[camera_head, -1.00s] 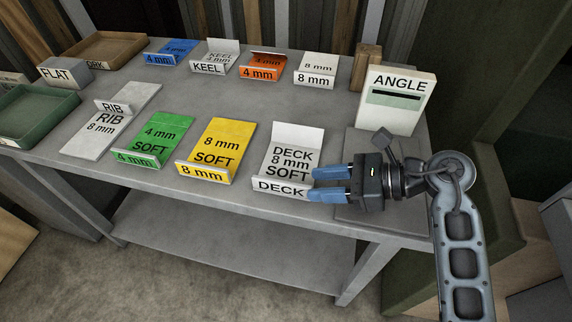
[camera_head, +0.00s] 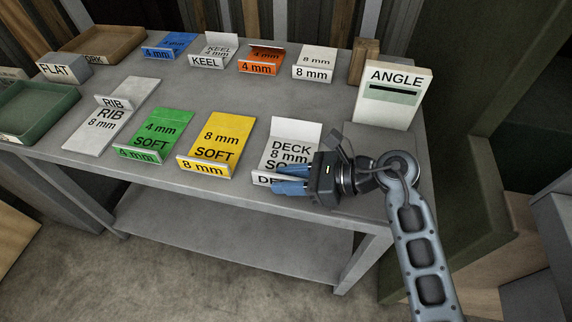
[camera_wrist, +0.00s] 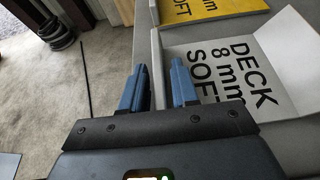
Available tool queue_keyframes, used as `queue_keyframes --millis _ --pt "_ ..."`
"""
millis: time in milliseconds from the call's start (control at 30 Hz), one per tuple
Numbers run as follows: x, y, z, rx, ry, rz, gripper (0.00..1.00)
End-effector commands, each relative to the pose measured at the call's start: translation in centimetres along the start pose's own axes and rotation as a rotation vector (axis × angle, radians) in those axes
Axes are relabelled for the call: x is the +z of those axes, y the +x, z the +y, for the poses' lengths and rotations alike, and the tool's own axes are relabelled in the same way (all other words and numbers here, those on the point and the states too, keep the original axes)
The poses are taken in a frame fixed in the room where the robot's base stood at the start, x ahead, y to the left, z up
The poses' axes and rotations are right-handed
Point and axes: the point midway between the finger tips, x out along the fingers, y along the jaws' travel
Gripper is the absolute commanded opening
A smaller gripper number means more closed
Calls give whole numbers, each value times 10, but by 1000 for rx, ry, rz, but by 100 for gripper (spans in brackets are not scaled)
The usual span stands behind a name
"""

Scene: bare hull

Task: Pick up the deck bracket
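The deck bracket (camera_head: 290,136) is a white plate with a raised back flange and an upright front lip, lettered DECK 8 mm SOFT. It lies at the table's front edge. It also shows in the wrist view (camera_wrist: 285,45), right of the fingers. My gripper (camera_head: 284,179) is at its front right part, with fingers pointing left, and hides part of the lettering. In the wrist view my gripper (camera_wrist: 160,88) has a gap between its blue fingers. The front lip appears to lie in line with this gap; I cannot tell whether either finger touches it.
The yellow bracket (camera_head: 221,135) lies just left of the deck bracket, then the green one (camera_head: 158,128). A white ANGLE block (camera_head: 393,97) stands behind the gripper to the right. The grey table (camera_head: 300,95) has a clear strip between its rows.

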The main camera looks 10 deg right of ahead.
Motion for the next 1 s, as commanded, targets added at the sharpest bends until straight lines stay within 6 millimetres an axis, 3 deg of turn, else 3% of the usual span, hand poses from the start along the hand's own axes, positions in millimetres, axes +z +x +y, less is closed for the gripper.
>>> queue_keyframes --millis 300,1000 --pt "0 0 0 0 0 0 0" --pt "4 -2 0 -1 -3 -2 0"
